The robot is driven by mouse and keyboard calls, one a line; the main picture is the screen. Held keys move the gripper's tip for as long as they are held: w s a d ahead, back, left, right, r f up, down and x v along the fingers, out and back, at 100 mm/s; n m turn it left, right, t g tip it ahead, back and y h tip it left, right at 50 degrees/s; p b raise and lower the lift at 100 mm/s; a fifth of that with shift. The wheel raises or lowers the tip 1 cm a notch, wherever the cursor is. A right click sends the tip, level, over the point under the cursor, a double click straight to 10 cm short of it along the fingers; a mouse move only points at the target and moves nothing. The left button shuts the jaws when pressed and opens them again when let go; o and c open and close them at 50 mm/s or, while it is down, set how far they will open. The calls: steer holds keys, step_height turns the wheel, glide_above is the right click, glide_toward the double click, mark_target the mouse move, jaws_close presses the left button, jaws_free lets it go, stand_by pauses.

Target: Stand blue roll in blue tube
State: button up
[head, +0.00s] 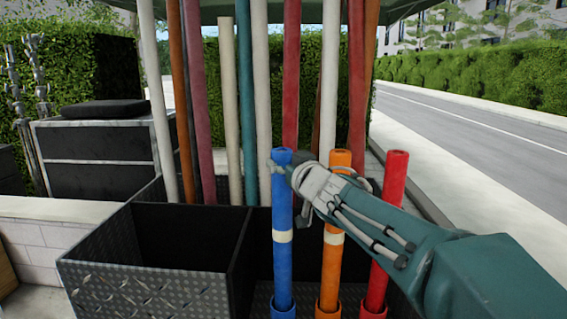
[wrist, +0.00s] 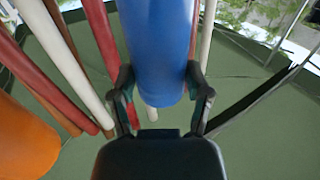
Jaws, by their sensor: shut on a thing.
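The blue roll (head: 283,200) is upright in the head view, with a pale band around its middle. Its lower end meets the wider blue tube (head: 283,311) at the bottom edge of the picture and appears to be inside its mouth. My gripper (head: 282,168) is shut on the roll near its top, coming from the right. In the wrist view the blue roll (wrist: 158,45) sits between the two dark fingers. The tube's lower part is out of the picture.
An orange roll (head: 332,262) and a red roll (head: 380,262) stand close on the right, under my arm. A black open box (head: 150,285) is at the left. Several tall poles (head: 245,100) stand behind. In the wrist view the orange roll (wrist: 25,140) is at lower left.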

steer(key=o, duration=1.4)
steer(key=shift+f, duration=0.1)
steer(key=v, duration=1.2)
steer(key=s+d+f+m+g+h, duration=0.2)
steer(key=s+d+f+m+h, duration=0.5)
steer(key=d+h, duration=0.35)
steer(key=s+f+g, duration=0.2)
steer(key=s+f, duration=0.3)
steer(key=s+f+g+y, duration=0.1)
steer(key=s+f+g, duration=0.2)
steer(key=s+f, duration=0.2)
steer(key=s+f+n+g+y, duration=0.1)
steer(key=s+f+g, duration=0.2)
steer(key=s+f, duration=0.2)
steer(key=shift+s+d+f, duration=0.2)
steer(key=shift+s+f, duration=0.15)
steer(key=shift+s, duration=0.15)
